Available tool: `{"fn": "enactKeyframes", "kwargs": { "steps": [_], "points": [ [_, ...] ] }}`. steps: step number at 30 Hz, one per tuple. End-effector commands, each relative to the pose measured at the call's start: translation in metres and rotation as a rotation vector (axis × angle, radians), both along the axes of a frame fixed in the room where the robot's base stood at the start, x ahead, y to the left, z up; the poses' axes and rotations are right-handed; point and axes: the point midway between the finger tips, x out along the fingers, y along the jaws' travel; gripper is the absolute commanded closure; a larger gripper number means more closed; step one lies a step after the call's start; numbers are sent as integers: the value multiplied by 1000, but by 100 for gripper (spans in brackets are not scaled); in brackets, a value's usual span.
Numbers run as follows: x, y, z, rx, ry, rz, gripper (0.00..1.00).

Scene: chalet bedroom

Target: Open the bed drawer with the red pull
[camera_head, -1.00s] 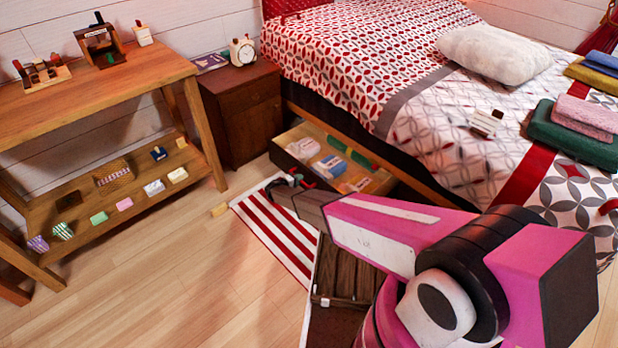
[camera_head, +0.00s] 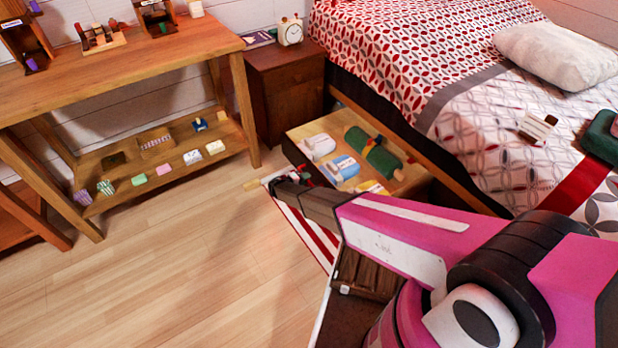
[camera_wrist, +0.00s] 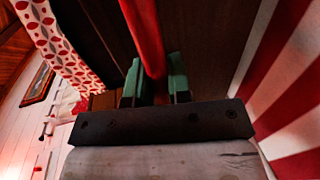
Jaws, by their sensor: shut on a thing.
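The bed drawer (camera_head: 300,135) stands pulled out from under the bed frame, its inside showing. It holds rolled and folded items in white, blue and green. My gripper (camera_head: 285,181) is at the drawer's front, low above the floor in the head view. In the wrist view the red pull (camera_wrist: 143,30) runs between the green fingertips of my gripper (camera_wrist: 154,85), which are shut on it. The drawer front (camera_wrist: 200,40) is a dark brown surface behind the pull. In the head view my arm hides part of the drawer's front and right side.
A red-and-white striped rug (camera_head: 310,232) lies under my gripper. A nightstand (camera_head: 285,95) stands just beyond the drawer, and a wooden shelf table (camera_head: 130,65) at left. The floor at lower left is clear.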

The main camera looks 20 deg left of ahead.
Motion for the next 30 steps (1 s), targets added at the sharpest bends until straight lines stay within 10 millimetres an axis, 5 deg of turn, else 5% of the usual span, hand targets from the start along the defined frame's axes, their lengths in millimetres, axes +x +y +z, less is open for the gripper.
{"fn": "enactKeyframes", "kwargs": {
  "steps": [9, 10, 12, 23, 30],
  "points": [
    [0, 1, -1, 1, 1, 0, 100],
    [0, 1, -1, 1, 1, 0, 75],
    [0, 1, -1, 1, 1, 0, 57],
    [-4, 4, 1, 0, 0, 1, 57],
    [-33, 26, 9, 1, 0, 3, 57]
  ]
}}
